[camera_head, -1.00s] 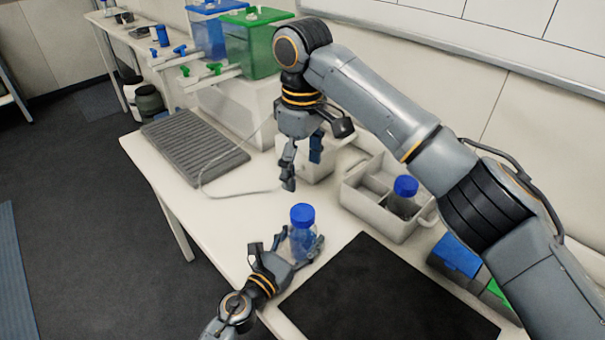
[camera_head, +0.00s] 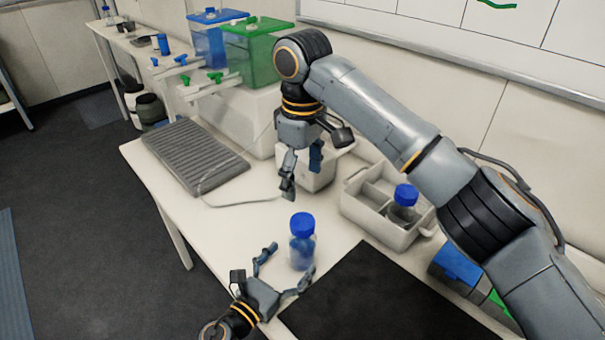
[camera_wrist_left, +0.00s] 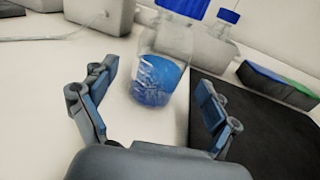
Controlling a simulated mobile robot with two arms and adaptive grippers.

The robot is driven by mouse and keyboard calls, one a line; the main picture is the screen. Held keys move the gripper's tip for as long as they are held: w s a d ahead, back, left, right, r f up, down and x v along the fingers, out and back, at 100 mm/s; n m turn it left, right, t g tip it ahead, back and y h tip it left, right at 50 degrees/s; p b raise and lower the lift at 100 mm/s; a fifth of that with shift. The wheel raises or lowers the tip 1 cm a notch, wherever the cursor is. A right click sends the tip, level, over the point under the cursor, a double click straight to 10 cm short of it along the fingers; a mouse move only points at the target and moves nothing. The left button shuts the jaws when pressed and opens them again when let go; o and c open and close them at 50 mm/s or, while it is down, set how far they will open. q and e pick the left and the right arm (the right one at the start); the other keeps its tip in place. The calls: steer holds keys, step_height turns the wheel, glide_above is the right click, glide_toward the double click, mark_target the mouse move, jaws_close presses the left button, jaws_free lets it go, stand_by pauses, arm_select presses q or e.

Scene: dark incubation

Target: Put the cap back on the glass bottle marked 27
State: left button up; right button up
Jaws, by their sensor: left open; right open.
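A clear glass bottle (camera_head: 302,253) with bluish contents stands upright on the white table, with a blue cap (camera_head: 302,224) on its top. No number can be read on it. The bottle also shows in the left wrist view (camera_wrist_left: 158,80), ahead of the open fingers, its cap cut by the top edge. My left gripper (camera_head: 284,270) is open and empty at the bottle's near left side, apart from it. My right gripper (camera_head: 302,168) is open and empty, pointing down above the table behind the bottle.
A second blue-capped bottle (camera_head: 402,213) stands in a white divided caddy (camera_head: 378,225) to the right. A black mat (camera_head: 375,300) lies at the front right. A grey ribbed mat (camera_head: 192,155) and green and blue tanks (camera_head: 252,55) are at the back left.

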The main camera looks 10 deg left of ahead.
arm_select(q)
steer(key=v, duration=0.7)
steer(key=shift+s, duration=0.15)
